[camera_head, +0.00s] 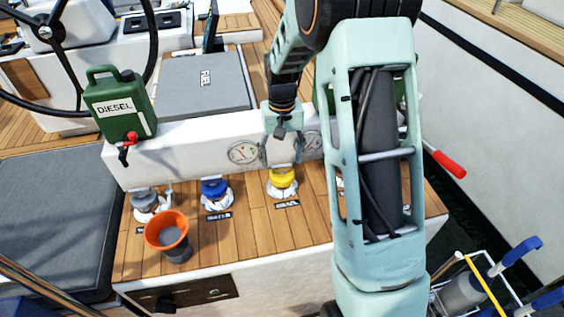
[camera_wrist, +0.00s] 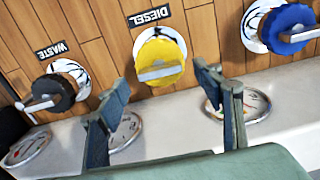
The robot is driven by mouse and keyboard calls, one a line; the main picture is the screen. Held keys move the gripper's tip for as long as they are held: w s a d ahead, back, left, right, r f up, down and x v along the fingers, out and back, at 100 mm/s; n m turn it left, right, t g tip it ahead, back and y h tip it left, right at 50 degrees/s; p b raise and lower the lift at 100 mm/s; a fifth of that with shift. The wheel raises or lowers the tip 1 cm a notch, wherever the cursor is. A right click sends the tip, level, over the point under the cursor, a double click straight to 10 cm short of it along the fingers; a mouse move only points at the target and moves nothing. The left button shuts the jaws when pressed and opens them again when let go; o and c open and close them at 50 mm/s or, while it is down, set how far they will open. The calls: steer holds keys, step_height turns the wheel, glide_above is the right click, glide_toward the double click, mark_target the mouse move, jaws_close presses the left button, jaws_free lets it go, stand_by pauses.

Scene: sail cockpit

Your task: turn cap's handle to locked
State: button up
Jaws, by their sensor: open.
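The yellow cap (camera_head: 283,176) sits in a white deck ring on the planked top; the wrist view shows it (camera_wrist: 160,52) beside a DIESEL label. Its pale bar handle (camera_wrist: 161,72) lies roughly crosswise in the wrist view. My gripper (camera_head: 281,152) is open and empty, just behind and above the yellow cap. In the wrist view its fingers (camera_wrist: 160,78) stand on either side of the handle's line, with no visible contact. A blue cap (camera_head: 214,188) and a grey cap (camera_head: 143,198) are to the left. A dark cap labelled WASTE (camera_wrist: 54,92) shows only in the wrist view.
Round gauges (camera_head: 243,152) are set in the white wall behind the caps. A green diesel can (camera_head: 120,105) stands on the ledge. My arm hides the right part of the deck.

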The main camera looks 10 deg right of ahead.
step_height(320, 180, up, 10)
stand_by(0.3)
steer(key=shift+f, duration=0.1)
